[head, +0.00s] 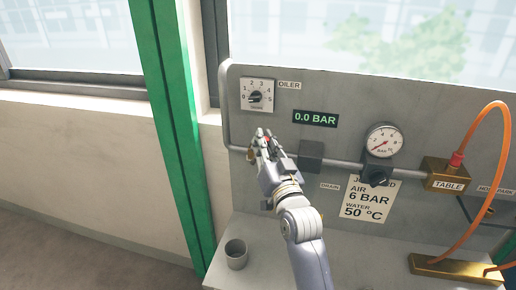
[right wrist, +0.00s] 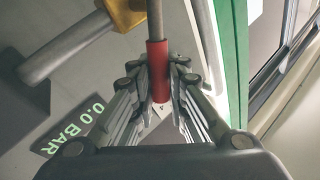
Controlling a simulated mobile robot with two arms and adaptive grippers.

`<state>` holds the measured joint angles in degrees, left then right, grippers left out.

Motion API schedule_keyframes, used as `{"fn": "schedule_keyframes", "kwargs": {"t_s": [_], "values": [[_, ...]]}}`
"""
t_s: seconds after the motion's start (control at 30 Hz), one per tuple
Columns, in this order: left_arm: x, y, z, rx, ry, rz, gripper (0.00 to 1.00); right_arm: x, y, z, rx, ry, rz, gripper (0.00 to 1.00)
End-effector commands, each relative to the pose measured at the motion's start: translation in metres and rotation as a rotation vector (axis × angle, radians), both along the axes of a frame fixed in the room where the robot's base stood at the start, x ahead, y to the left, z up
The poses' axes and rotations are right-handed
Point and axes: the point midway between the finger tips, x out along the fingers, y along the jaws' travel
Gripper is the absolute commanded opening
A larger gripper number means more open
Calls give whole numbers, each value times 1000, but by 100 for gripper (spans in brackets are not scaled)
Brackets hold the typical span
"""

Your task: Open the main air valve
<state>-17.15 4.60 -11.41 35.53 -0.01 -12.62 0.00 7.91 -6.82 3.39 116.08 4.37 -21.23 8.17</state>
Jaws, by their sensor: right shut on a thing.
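The main air valve's red lever sleeve (right wrist: 157,72) sits between the fingers of my right gripper (right wrist: 160,88) in the right wrist view. The lever is a thin grey rod with this red end. The brass valve body (right wrist: 126,14) and a grey pipe (right wrist: 68,48) show beyond it. In the head view my right gripper (head: 262,143) is at the left end of the panel's pipe, shut on the lever and hiding most of the valve. The display (head: 316,118) reads 0.0 BAR. My left gripper is out of view.
A round gauge (head: 383,140) has a black knob (head: 377,175) below it. An oiler dial (head: 256,96) is above the gripper. A brass TABLE block (head: 447,173) carries an orange hose (head: 477,122). A grey cup (head: 236,254) stands on the ledge below.

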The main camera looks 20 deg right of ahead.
Motion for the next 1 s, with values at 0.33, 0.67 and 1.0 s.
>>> {"fn": "schedule_keyframes", "kwargs": {"t_s": [0.33, 0.67, 1.0], "values": [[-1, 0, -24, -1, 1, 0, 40, -6, -9, -11, 146, -93, -1, 0], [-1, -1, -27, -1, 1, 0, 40, -7, -11, -11, 186, -117, 0, 0], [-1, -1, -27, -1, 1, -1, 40, -7, -11, -11, 185, -116, 0, 27]]}}
